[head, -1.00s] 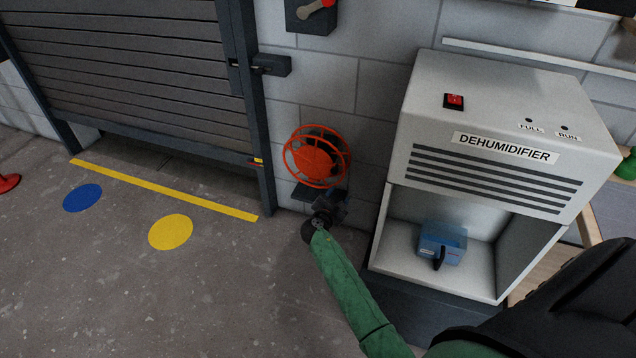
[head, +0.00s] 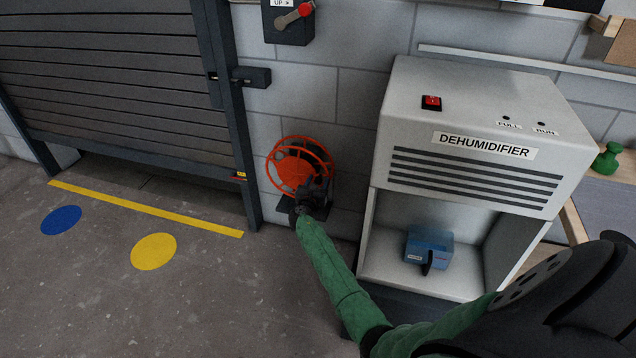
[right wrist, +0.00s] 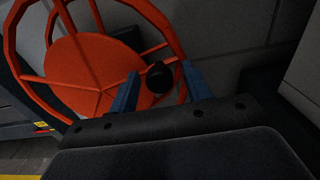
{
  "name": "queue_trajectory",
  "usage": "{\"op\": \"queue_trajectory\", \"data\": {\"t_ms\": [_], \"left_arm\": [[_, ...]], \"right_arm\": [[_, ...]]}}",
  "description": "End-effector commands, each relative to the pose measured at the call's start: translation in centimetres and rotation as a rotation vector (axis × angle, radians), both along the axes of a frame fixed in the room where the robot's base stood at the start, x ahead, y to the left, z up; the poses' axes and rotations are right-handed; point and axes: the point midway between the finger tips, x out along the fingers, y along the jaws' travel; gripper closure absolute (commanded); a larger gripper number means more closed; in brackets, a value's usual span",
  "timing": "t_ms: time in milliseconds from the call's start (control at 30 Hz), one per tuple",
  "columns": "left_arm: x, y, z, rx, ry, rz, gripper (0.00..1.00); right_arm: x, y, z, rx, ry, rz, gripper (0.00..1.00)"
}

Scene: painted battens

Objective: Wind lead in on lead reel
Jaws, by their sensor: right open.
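The lead reel (head: 291,172) is an orange-red spoked drum low on the block wall, just right of the shutter. It fills the left of the right wrist view (right wrist: 85,75). A dark round crank knob (right wrist: 160,77) sits on the reel's right side there. My right gripper (right wrist: 162,88) is open, with its two blue fingers on either side of the knob; I cannot tell if they touch it. In the head view my right gripper (head: 314,190) covers the reel's lower right part. No loose lead can be made out. My left gripper is not in view.
A grey dehumidifier (head: 470,118) with a blue tank (head: 428,247) in its bay stands close to the right. A roller shutter (head: 110,80) is at the left, with a lever box (head: 288,22) above the reel. The floor with a yellow line (head: 150,210) is clear.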

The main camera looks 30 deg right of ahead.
Motion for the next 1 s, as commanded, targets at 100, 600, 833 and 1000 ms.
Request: {"op": "queue_trajectory", "data": {"t_ms": [100,600,833,1000], "left_arm": [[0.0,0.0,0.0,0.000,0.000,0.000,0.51],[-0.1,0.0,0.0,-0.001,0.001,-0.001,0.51],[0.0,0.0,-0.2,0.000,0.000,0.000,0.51],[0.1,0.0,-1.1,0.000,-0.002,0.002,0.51]], "right_arm": [[0.3,-0.4,0.0,0.000,0.000,0.000,0.51],[0.3,-0.4,0.0,0.001,-0.001,0.000,1.00],[0.3,-0.4,-0.2,0.006,-0.007,0.000,1.00],[0.2,-0.4,-0.8,0.031,-0.037,0.000,1.00]]}}
